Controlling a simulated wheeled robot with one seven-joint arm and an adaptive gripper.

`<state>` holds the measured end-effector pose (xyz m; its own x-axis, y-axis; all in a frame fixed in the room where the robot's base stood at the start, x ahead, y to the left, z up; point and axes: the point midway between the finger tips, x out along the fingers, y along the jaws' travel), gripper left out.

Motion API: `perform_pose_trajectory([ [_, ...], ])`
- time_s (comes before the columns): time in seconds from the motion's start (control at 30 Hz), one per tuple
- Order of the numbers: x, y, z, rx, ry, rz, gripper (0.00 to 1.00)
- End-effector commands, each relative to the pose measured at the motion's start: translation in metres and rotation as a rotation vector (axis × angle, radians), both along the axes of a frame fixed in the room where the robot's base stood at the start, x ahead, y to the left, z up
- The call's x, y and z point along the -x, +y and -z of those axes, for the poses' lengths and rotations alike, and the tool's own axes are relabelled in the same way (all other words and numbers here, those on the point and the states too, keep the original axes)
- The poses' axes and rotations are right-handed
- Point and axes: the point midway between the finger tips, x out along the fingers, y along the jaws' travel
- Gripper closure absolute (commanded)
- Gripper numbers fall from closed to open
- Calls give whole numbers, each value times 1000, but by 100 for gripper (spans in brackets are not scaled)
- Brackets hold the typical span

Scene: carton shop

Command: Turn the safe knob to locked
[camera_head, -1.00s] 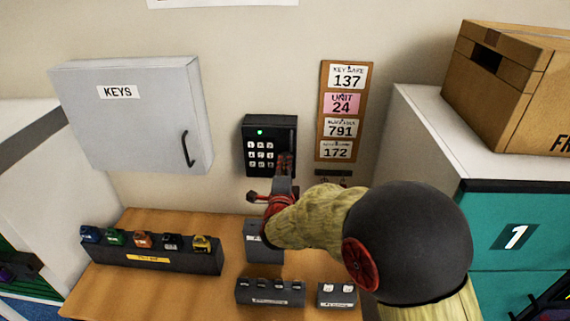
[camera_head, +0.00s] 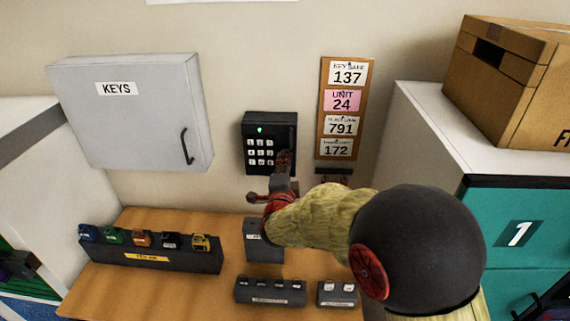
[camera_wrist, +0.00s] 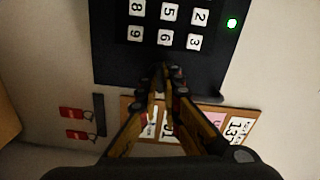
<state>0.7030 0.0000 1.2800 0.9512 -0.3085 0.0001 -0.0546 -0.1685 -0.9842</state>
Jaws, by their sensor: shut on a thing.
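The black safe keypad box (camera_head: 258,128) is mounted on the wall, with white number keys and a lit green light at its upper part. My gripper (camera_head: 284,160) is at the box's lower right side, where the knob would be. In the wrist view my gripper (camera_wrist: 163,72) has its fingertips close together at the edge of the box (camera_wrist: 120,62), beside the keys. The knob itself is hidden by the fingers, so its turn angle cannot be read. The green light also shows in the wrist view (camera_wrist: 232,23).
A grey KEYS cabinet (camera_head: 135,125) hangs to the left. A board with number cards (camera_head: 322,120) hangs to the right of the box. A wooden table (camera_head: 135,279) below holds a rack of colored items (camera_head: 150,255) and small dark holders (camera_head: 270,291). A cardboard carton (camera_head: 505,90) sits at right.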

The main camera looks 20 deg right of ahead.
Motion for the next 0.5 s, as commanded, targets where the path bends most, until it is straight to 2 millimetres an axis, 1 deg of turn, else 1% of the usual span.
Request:
perform_pose_trajectory([
  [0.03,0,0,3,36,13,-1,100],
  [0.5,0,0,3,457,151,0,100],
])
